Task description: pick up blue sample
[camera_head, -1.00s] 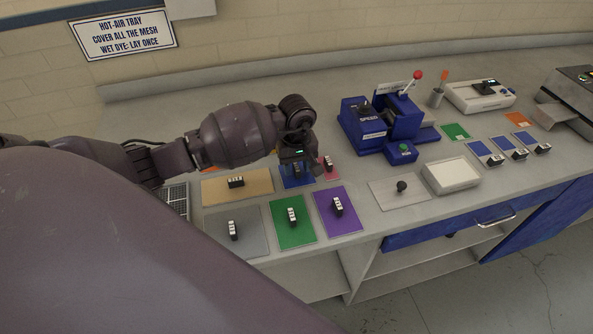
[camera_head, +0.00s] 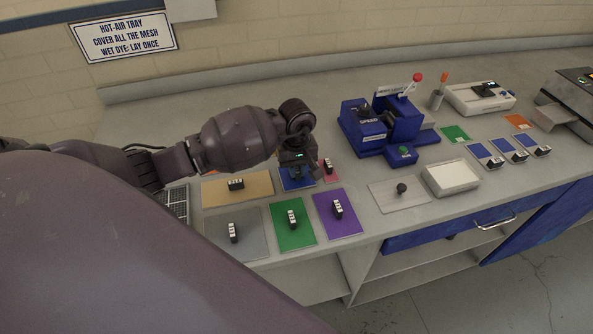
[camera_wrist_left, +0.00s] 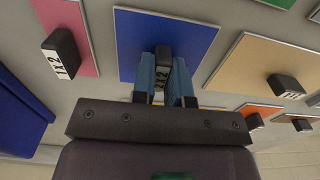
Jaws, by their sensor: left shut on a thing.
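The blue sample (camera_head: 287,184) is a flat blue sheet with a black grip block on it, lying among the other samples on the bench. My left gripper (camera_head: 297,172) is over it in the head view and hides much of it. In the left wrist view the blue sheet (camera_wrist_left: 190,35) shows ahead of the fingers. The left gripper (camera_wrist_left: 163,82) is shut on its black block (camera_wrist_left: 163,60), marked 2X2, one blue finger on each side. I cannot tell whether the sheet is off the bench. My right gripper is not in view.
Tan (camera_head: 255,186), grey (camera_head: 215,232), green (camera_head: 283,232), purple (camera_head: 345,222) and pink (camera_head: 332,176) samples lie close around it. A mesh tray (camera_head: 177,203) is at the left.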

